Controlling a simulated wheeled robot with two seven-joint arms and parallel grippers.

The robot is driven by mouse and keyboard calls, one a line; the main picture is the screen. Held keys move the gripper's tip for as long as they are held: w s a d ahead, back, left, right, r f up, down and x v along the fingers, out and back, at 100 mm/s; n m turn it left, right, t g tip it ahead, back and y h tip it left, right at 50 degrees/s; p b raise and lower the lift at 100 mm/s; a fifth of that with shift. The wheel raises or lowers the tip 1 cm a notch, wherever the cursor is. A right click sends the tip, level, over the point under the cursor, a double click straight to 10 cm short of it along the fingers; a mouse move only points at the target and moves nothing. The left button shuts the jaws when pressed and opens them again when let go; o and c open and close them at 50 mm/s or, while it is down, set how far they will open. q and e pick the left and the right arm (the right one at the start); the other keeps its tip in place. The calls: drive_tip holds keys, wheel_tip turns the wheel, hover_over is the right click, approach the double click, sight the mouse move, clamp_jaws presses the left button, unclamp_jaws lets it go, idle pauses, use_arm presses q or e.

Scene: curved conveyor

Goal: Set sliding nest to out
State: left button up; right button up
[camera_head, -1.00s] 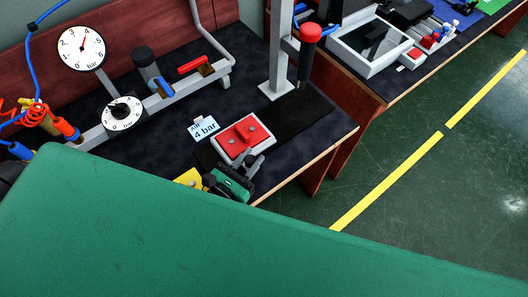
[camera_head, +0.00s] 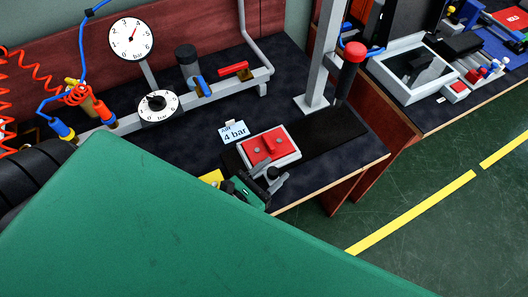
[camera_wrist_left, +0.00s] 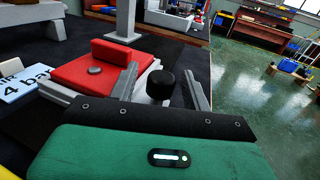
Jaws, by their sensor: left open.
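The sliding nest (camera_head: 285,153) is a light grey tray with a red block on it. It sits toward the left, near end of a black strip on the bench and also shows in the wrist view (camera_wrist_left: 72,70). A black round knob (camera_wrist_left: 160,84) stands at its near right side. My left gripper (camera_head: 272,181) is at that side of the nest. In the wrist view its two grey fingers (camera_wrist_left: 160,92) are apart, one on each side of the knob, with visible gaps. My right gripper is not in view.
A grey post with a red-topped lever (camera_head: 353,52) stands behind the nest. A "4 bar" card (camera_head: 234,132) lies to the left. A gauge (camera_head: 132,39), a dial (camera_head: 158,107) and a pipe with a red handle (camera_head: 233,69) are farther back. The black strip (camera_head: 335,128) is clear to the right.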

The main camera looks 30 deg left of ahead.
use_arm(q)
drive_tip(key=shift+s, duration=0.1)
drive_tip(key=shift+s+a, duration=0.1)
drive_tip(key=shift+s, duration=0.15)
drive_tip(key=b+v, duration=0.1)
drive_tip(key=v, duration=0.2)
drive_tip(key=shift+s+a+f+b, duration=0.1)
drive_tip(key=shift+s+f+b, duration=0.05)
drive_tip(key=shift+s+b, duration=0.15)
drive_tip(key=b+v, duration=0.2)
drive_tip(key=v, duration=0.6)
drive_tip(key=shift+v, duration=0.85)
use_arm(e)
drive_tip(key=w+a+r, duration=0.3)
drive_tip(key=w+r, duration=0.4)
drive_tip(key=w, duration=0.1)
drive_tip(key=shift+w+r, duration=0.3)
